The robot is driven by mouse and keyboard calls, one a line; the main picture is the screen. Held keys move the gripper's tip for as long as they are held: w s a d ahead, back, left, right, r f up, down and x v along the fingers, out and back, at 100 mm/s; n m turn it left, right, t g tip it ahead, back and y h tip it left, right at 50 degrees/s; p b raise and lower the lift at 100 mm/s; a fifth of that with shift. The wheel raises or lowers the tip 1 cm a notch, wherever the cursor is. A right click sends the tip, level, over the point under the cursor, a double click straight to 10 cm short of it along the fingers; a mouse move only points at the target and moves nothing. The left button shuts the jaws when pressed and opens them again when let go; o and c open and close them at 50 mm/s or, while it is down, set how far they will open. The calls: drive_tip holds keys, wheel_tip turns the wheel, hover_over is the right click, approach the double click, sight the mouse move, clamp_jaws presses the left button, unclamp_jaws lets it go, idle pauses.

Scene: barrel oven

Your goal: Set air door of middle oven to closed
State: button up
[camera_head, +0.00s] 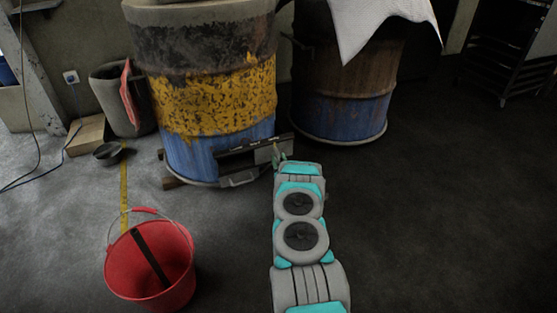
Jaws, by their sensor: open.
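The middle oven (215,100) is a worn barrel with a dark top, a yellow band and a blue base, left of centre. Low on its front right is the air door assembly (235,158), a dark metal frame with a light handle-like piece (240,180) at its bottom. A pale panel shows near the frame's right end. My gripper (279,158) is at this right end, small and partly hidden by my wrist. Its jaws are open, and I cannot tell whether they touch the door. How far the door stands open is too small to tell.
A red bucket (150,265) with a dark strip inside stands at the lower left. Another rusty blue barrel (340,100) with a white cloth (380,22) over it stands right of the oven. A rack (508,50) is at the far right. The floor at right is clear.

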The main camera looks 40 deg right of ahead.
drive_tip(key=shift+w, duration=0.1)
clamp_jaws()
idle(0.4)
idle(1.1)
